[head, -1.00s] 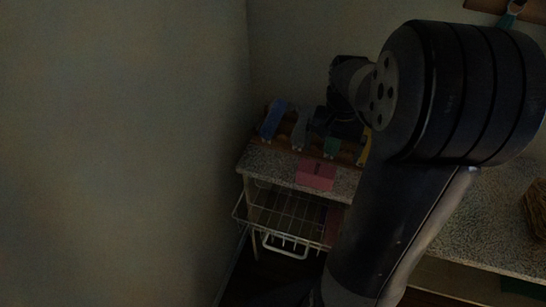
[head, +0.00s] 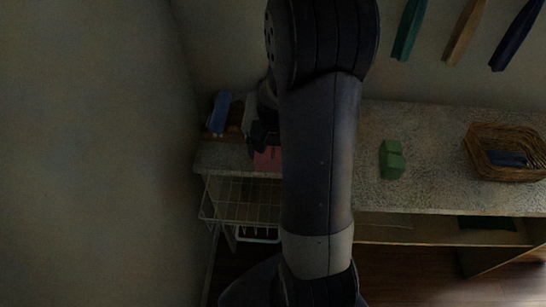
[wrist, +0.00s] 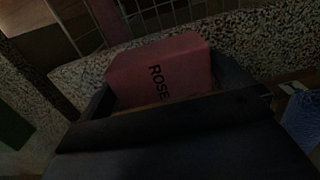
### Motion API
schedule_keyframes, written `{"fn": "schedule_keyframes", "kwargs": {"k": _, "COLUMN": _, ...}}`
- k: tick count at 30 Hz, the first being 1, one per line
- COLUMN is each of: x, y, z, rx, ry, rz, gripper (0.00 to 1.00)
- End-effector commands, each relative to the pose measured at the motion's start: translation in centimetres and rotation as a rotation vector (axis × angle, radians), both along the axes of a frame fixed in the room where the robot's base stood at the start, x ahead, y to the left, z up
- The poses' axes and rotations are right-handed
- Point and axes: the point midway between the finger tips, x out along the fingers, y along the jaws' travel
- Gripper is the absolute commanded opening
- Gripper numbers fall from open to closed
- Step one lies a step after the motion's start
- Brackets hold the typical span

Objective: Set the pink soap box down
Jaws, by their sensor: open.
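The pink soap box (head: 267,158), lettered ROSE, rests at the front edge of the speckled counter in the head view, partly hidden by my arm. In the wrist view the soap box (wrist: 160,70) lies between the two dark fingers of my gripper (wrist: 165,92), with its lower part hidden by the gripper body. The jaws are open around it. I cannot tell whether either finger touches it. In the head view my gripper (head: 262,136) is small and dark, just behind and above the box.
A wire basket (head: 240,200) hangs below the counter's left end. A blue item (head: 220,112) stands behind the box by the wall. Right of my arm are a green block (head: 392,159) and a wicker basket (head: 478,160), with bare counter (head: 430,125) between them. Towels (head: 465,32) hang above.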

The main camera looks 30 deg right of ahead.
Motion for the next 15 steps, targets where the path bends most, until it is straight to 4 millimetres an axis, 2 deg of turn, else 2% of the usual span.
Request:
{"fn": "schedule_keyframes", "kwargs": {"k": 3, "x": -0.02, "y": 0.01, "z": -0.76, "rx": 0.001, "ry": 0.001, "rz": 0.0, "gripper": 1.0}}
{"fn": "schedule_keyframes", "kwargs": {"k": 10, "x": 0.01, "y": 0.0, "z": -0.83, "rx": -0.001, "ry": -0.001, "rz": 0.0, "gripper": 1.0}}
{"fn": "schedule_keyframes", "kwargs": {"k": 15, "x": 0.01, "y": 0.0, "z": -0.82, "rx": -0.001, "ry": -0.001, "rz": 0.0, "gripper": 0.86}}
